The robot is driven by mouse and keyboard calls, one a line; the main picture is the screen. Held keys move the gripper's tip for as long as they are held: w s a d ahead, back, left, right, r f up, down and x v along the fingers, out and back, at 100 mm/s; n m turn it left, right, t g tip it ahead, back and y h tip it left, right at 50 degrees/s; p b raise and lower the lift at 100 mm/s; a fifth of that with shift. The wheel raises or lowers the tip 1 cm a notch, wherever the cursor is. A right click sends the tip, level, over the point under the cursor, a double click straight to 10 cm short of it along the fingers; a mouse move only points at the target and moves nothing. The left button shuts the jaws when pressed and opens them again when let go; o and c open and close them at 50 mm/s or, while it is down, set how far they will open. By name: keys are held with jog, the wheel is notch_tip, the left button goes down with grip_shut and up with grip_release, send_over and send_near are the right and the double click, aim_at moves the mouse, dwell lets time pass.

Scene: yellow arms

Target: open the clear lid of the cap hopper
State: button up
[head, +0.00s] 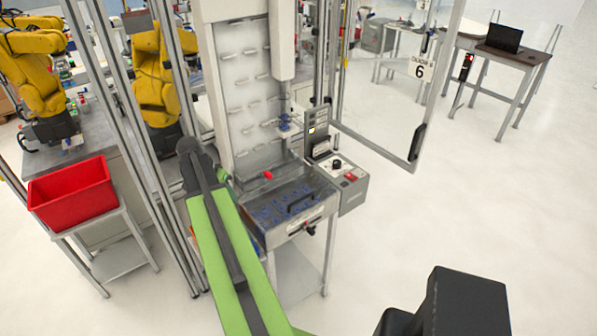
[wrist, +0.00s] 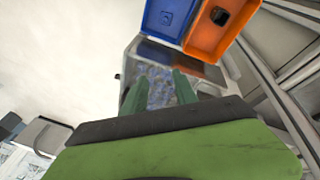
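The cap hopper (head: 275,228) is a grey metal box on a stand in the middle of the head view. Blue caps show through its clear lid (head: 277,203), which lies flat across the top and looks shut. A dark handle (head: 301,201) sits on the lid's right part. In the wrist view the hopper (wrist: 150,52) is beyond my fingers, with blue caps between and around them. My gripper (wrist: 160,90) has two green fingers standing apart with nothing held between them.
Metal frame posts (head: 140,130) stand to the left. A red bin (head: 72,192) is farther left. The wrist view shows blue (wrist: 167,17) and orange (wrist: 212,35) bins.

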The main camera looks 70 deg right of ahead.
jog(key=s+d+r+m+g+p, duration=0.2)
jog(key=s+d+r+m+p, duration=0.35)
jog(key=s+d, duration=0.75)
jog(key=b, duration=1.7)
send_over(297, 206)
jog(key=shift+m, duration=0.25)
notch_tip(297, 206, down, 14)
jog(key=shift+a+r, duration=0.1)
jog(key=shift+r, duration=0.1)
jog(key=shift+s+f+b, duration=0.15)
jog(key=shift+f+b, duration=0.1)
jog(key=shift+b, duration=0.2)
grip_shut()
